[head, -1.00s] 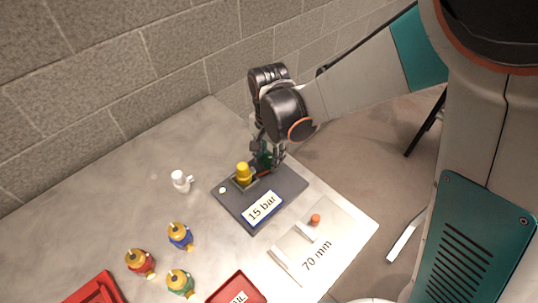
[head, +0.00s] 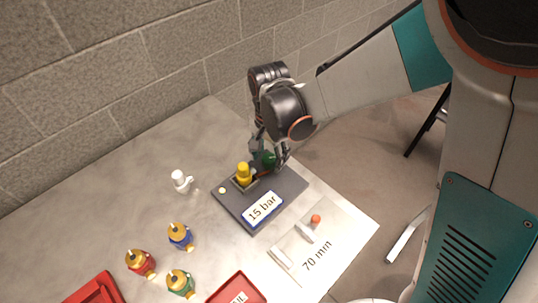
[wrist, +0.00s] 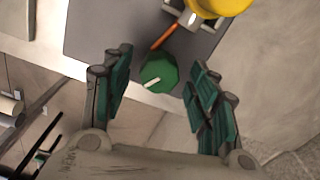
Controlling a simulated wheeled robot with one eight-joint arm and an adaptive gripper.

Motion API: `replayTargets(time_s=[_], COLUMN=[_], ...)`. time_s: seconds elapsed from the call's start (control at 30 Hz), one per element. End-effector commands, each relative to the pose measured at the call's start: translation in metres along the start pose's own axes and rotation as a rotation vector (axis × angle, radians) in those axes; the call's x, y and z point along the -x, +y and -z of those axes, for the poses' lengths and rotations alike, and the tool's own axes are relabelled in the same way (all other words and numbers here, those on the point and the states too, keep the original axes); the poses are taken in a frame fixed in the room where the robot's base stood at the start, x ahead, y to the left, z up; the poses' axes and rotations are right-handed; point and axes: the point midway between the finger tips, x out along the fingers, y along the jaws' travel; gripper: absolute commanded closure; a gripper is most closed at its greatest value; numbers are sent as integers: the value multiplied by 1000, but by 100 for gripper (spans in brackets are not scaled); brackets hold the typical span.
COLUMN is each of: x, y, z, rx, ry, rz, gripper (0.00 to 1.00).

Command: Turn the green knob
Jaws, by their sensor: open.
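The green knob (head: 268,160) sits at the far edge of a dark grey plate (head: 287,189) labelled 15 bar. In the wrist view the knob (wrist: 158,75) is a green disc with a white pointer line that slants toward the lower left. My gripper (head: 271,160) is over the knob, pointing down. In the wrist view my gripper (wrist: 160,88) is open, with one finger on each side of the knob and a gap on both sides. The fingers do not visibly touch it.
A yellow-topped part (head: 243,173) stands on the plate close to the knob, with an orange pointer between them. A white fitting (head: 180,181), several coloured valve pieces (head: 180,236) and a red tray (head: 237,290) are on the table. A 70 mm board (head: 335,240) lies in front.

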Motion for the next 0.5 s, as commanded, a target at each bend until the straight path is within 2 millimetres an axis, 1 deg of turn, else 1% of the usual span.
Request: replayTargets(time_s=[0.17, 0.3, 0.4, 0.5], x=[23, 46, 59, 68], y=[1, 0, 0, 1], z=[0, 0, 0, -1], rx=[0, 0, 0, 1], ry=[0, 0, 0, 0], rz=[0, 0, 0, 0], gripper=[46, 46, 46, 46])
